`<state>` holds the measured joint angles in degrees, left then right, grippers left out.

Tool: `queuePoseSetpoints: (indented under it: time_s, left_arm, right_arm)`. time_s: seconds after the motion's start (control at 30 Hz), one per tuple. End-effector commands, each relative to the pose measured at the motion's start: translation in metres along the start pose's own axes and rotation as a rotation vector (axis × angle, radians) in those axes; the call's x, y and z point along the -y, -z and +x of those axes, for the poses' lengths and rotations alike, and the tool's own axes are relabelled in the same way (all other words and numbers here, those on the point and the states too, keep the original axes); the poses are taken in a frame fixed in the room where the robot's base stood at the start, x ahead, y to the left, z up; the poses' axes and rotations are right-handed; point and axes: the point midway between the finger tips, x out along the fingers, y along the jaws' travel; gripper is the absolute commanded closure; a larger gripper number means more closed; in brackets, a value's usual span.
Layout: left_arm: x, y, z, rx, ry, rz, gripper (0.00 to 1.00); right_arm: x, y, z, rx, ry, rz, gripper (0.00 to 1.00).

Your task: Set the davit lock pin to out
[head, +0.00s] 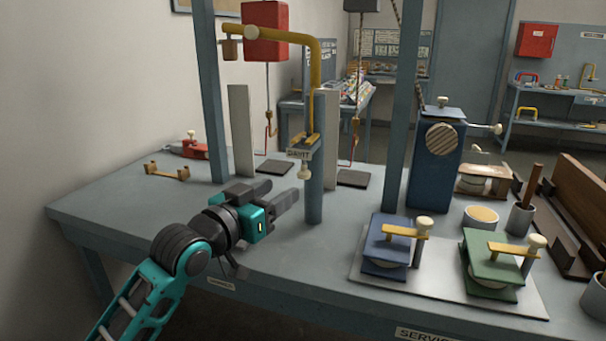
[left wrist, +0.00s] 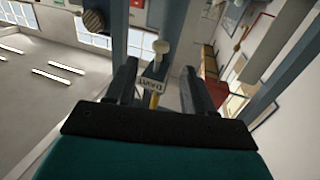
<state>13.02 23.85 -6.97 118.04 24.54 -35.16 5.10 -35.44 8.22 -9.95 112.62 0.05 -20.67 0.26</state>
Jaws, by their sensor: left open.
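The davit is a yellow bent arm (head: 319,65) on a blue-grey post (head: 315,190) standing on the table. A plate lettered DAVIT (head: 299,153) is on it, with the lock pin's cream knob (head: 304,172) hanging just below. My left gripper (head: 282,191) is open and empty, left of the post and a little lower than the knob. In the left wrist view, the knob (left wrist: 160,47) and plate (left wrist: 155,86) appear between the two fingers (left wrist: 159,68), with no visible contact. My right gripper is not in view.
Tall frame posts (head: 213,100) flank the davit. A blue box with a crank (head: 434,165) stands right of it. Blue (head: 388,250) and green (head: 490,270) clamp fixtures sit at the front right. A small brass bracket (head: 166,172) lies at left. The table's left front is clear.

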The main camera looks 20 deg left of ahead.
Motion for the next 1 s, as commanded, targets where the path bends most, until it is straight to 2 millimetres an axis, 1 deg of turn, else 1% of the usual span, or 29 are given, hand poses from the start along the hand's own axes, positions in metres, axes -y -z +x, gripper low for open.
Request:
queuePoseSetpoints:
  time_s: [0.03,0.2,0.4,0.5,0.7,0.97,1.0]
  left_arm:
    - [0.001,0.001,0.011,-0.002,0.001,-0.002,0.47]
    - [0.0,0.001,0.044,-0.001,0.001,-0.001,0.47]
    - [0.0,0.0,0.076,0.0,0.001,0.001,0.47]
    - [0.0,0.0,0.086,-0.001,0.001,-0.001,0.47]
    - [0.0,0.0,0.096,0.0,0.001,0.001,0.47]
    - [0.0,0.0,0.097,0.0,0.001,0.001,0.47]
    - [0.0,0.0,0.097,0.0,0.001,0.001,0.49]
  right_arm:
    - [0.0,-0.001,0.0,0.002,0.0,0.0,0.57]
    - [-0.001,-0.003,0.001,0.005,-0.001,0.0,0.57]
    - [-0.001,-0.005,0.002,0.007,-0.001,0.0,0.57]
    - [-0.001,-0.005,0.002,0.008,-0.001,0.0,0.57]
    - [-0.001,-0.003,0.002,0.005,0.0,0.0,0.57]
    - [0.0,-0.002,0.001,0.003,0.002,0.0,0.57]
    - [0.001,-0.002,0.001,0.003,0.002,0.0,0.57]
